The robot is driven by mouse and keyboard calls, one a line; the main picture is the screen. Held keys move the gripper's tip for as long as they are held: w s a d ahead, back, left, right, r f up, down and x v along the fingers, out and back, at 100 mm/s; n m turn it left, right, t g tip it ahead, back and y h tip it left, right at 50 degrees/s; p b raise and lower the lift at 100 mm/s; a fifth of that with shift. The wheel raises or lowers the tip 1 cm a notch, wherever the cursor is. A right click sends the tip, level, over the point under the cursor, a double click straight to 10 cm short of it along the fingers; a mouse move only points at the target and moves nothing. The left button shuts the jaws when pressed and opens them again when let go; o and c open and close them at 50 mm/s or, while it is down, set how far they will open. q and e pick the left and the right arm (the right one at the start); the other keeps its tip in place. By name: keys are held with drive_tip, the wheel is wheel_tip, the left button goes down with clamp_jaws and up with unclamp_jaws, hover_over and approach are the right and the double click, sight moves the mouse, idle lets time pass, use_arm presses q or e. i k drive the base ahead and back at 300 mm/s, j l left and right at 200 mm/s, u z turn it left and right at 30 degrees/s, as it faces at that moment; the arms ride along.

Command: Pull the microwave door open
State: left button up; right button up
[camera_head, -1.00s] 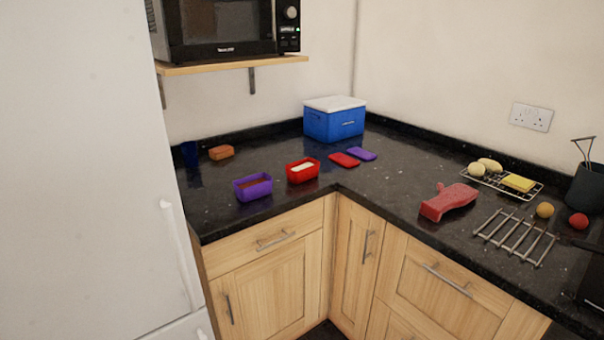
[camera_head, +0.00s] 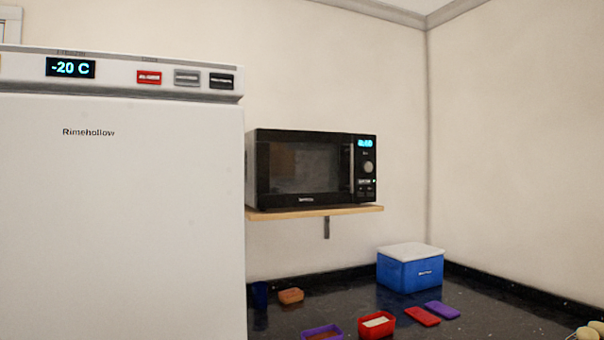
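The black microwave (camera_head: 312,168) stands on a wooden wall shelf (camera_head: 330,211), to the right of the fridge. Its door (camera_head: 303,168) is closed and has a dark window. An upright silver handle (camera_head: 352,168) runs along the door's right edge. Neither of my grippers shows in the head view.
A tall white fridge-freezer (camera_head: 120,200) fills the left side, close to the microwave's left. Below, the black counter (camera_head: 480,300) holds a blue cool box (camera_head: 411,268), a red tub (camera_head: 376,325), a purple tub (camera_head: 322,333), lids and an orange-brown block (camera_head: 291,296).

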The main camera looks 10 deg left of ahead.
sight(293, 168)
drive_tip(key=i+u, duration=0.3)
drive_tip(key=i+l+u, duration=0.1)
drive_tip(key=i+u, duration=0.25)
drive_tip(key=i, duration=0.2)
